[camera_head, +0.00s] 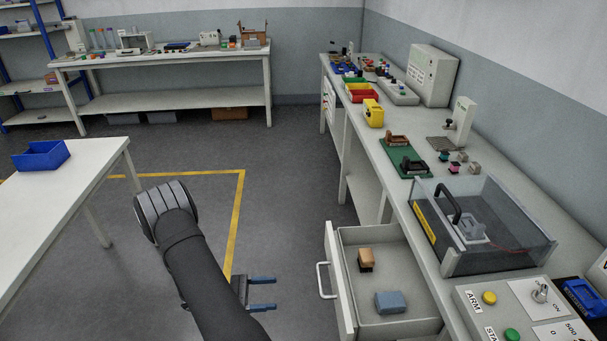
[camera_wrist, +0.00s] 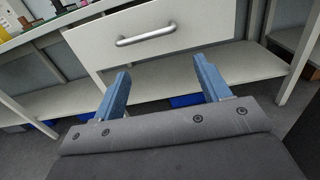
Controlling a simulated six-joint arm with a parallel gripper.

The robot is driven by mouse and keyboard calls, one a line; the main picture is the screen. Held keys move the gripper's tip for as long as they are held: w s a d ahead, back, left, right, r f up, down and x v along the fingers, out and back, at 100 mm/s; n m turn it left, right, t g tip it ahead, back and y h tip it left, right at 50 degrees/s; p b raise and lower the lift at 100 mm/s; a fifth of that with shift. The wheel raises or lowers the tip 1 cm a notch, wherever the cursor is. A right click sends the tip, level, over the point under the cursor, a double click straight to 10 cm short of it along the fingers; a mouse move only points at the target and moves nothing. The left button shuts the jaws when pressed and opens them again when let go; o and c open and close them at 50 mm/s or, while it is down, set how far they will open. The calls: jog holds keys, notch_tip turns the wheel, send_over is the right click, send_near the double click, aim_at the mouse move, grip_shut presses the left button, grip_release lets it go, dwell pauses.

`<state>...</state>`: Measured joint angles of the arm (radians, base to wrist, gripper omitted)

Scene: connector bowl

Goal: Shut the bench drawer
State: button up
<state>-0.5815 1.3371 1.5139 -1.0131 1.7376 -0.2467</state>
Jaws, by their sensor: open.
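The bench drawer (camera_head: 344,290) stands pulled out from the right-hand bench, with a tan and black block (camera_head: 366,259) and a blue-grey block (camera_head: 390,302) inside. Its silver handle (camera_head: 322,281) is on the front panel, facing left. My gripper (camera_head: 263,293) is left of the drawer front, apart from it, with its two blue fingers spread and nothing between them. In the wrist view the white drawer front (camera_wrist: 185,35) with its handle (camera_wrist: 146,36) lies beyond and above the open fingers (camera_wrist: 165,85).
A clear-walled box (camera_head: 480,225) with a black handle stands on the bench (camera_head: 400,165) above the drawer. A control panel (camera_head: 515,310) is at the near right. A white table (camera_head: 60,200) with a blue bin (camera_head: 41,156) is at left. The floor between is clear.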

jog(key=s+d, duration=0.1)
jog(key=s, duration=0.1)
jog(key=s+d, duration=0.1)
jog(key=s, duration=0.5)
jog(key=shift+s+d, duration=0.1)
jog(key=shift+d, duration=0.3)
grip_shut()
send_near(340, 316)
jog(key=d, duration=0.6)
jog(key=shift+d, duration=0.4)
jog(key=d, duration=2.3)
jog(key=shift+d, duration=1.1)
jog(key=shift+r, duration=0.15)
jog(key=a, duration=1.4)
jog(key=shift+a, duration=0.3)
